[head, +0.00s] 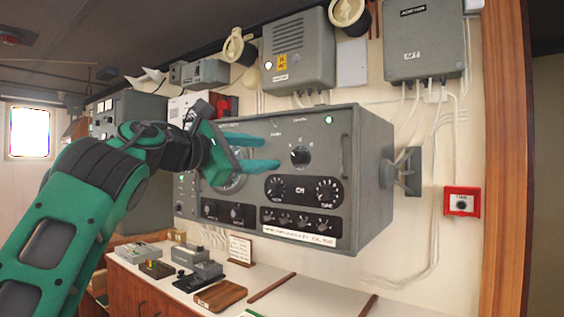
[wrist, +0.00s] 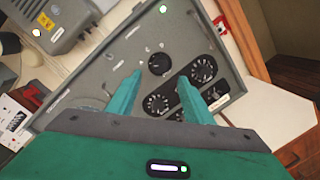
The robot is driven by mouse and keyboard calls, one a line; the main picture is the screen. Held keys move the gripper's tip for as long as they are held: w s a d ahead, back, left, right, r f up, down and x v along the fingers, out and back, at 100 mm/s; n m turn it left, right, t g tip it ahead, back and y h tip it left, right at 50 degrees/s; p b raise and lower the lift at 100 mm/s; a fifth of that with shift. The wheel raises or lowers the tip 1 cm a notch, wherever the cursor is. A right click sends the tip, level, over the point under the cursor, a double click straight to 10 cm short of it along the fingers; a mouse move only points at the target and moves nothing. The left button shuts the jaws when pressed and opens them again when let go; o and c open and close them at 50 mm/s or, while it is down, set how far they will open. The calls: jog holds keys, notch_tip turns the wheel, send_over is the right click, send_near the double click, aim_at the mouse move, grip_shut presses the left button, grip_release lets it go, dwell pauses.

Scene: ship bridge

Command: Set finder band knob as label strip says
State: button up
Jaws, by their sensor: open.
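The grey finder cabinet (head: 364,200) hangs on the wall, with a black knob (head: 300,157) on its upper face. The knob has a pale pointer mark and small markings around it, too small to read. The knob also shows in the wrist view (wrist: 159,64), just beyond my fingertips. A white label strip (head: 300,236) with dark and red lettering runs along the cabinet's lower edge; I cannot read it surely. My gripper (head: 277,154) is open, its teal fingers pointing right, left of the knob in the head view. In the wrist view my gripper (wrist: 160,80) is empty.
Two round dials, one (head: 276,189) marked beside CH and another (head: 327,190), sit below the knob. Several small knobs (head: 299,221) are lower still. A handle (head: 345,157) stands at the face's right side. The counter (head: 320,290) below holds small control boxes (head: 198,277).

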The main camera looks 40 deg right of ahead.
aim_at(295, 157)
jog(key=x, duration=1.1)
jog(key=shift+w+a+f, duration=0.1)
jog(key=shift+w+f, duration=0.2)
jog(key=shift+f, duration=0.05)
jog(key=c, duration=1)
